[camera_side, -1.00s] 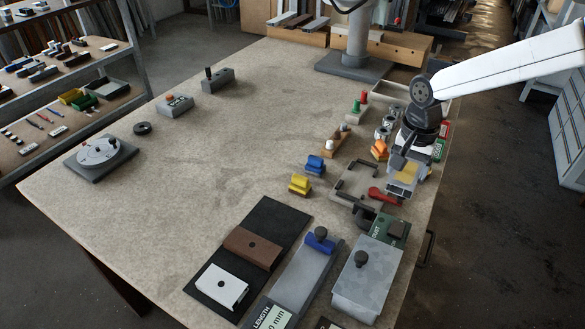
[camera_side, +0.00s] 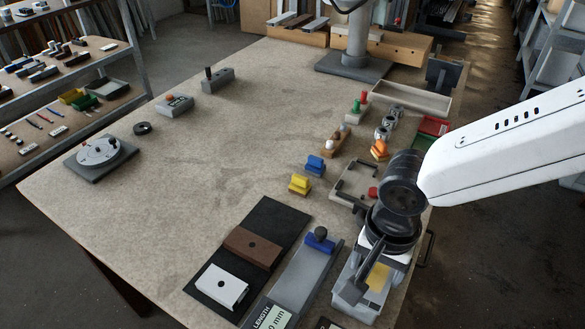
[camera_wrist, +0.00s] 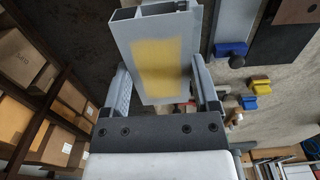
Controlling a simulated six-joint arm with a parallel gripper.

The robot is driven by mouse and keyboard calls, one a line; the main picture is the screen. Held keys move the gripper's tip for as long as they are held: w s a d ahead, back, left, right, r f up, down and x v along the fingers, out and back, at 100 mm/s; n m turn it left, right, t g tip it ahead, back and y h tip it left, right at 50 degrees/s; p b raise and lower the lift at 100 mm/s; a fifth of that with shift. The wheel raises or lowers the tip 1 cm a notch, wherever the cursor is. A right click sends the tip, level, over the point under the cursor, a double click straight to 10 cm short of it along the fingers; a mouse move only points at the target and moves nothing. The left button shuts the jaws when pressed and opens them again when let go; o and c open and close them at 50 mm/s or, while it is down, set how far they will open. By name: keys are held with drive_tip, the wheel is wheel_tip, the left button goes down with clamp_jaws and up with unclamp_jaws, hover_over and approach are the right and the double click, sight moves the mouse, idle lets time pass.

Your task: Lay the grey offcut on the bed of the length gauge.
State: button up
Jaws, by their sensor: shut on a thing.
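My gripper (camera_side: 368,277) is shut on the grey offcut (camera_side: 377,278), a hollow profile with a yellow patch on its face. In the wrist view the grey offcut (camera_wrist: 120,40) sits between both fingers of my gripper (camera_wrist: 162,75), its open end showing at the top. The length gauge (camera_side: 296,280) lies left of my gripper in the side view, with a long grey bed, a blue stop with a dark knob, and a display at its near end. The bed looks bare. The offcut is apart from it, to its right.
A black mat (camera_side: 268,217) left of the gauge bears a brown offcut (camera_side: 252,247) and a white offcut (camera_side: 222,288). Yellow (camera_side: 300,184) and blue (camera_side: 316,165) blocks stand farther back. My arm hides most of the grey knobbed box at right. The table's left middle is clear.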

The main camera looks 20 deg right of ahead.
drive_tip(key=shift+s+a, duration=0.35)
drive_tip(key=shift+s, duration=0.5)
drive_tip(key=w+a+f, duration=0.4)
drive_tip(key=w+a, duration=0.2)
drive_tip(key=w, duration=0.1)
hover_over(299, 280)
drive_tip(key=s, duration=0.1)
drive_tip(key=f, duration=0.4)
drive_tip(key=shift+d+f, duration=0.25)
drive_tip(key=shift+d, duration=0.15)
drive_tip(key=shift+w+a+f, duration=0.25)
drive_tip(key=shift+w+f, duration=0.1)
drive_tip(key=shift+f, duration=0.1)
drive_tip(key=shift+w+a+f, duration=0.15)
drive_tip(key=shift+w+f, duration=0.05)
drive_tip(key=shift+f, duration=1.6)
drive_tip(key=shift+f, duration=0.2)
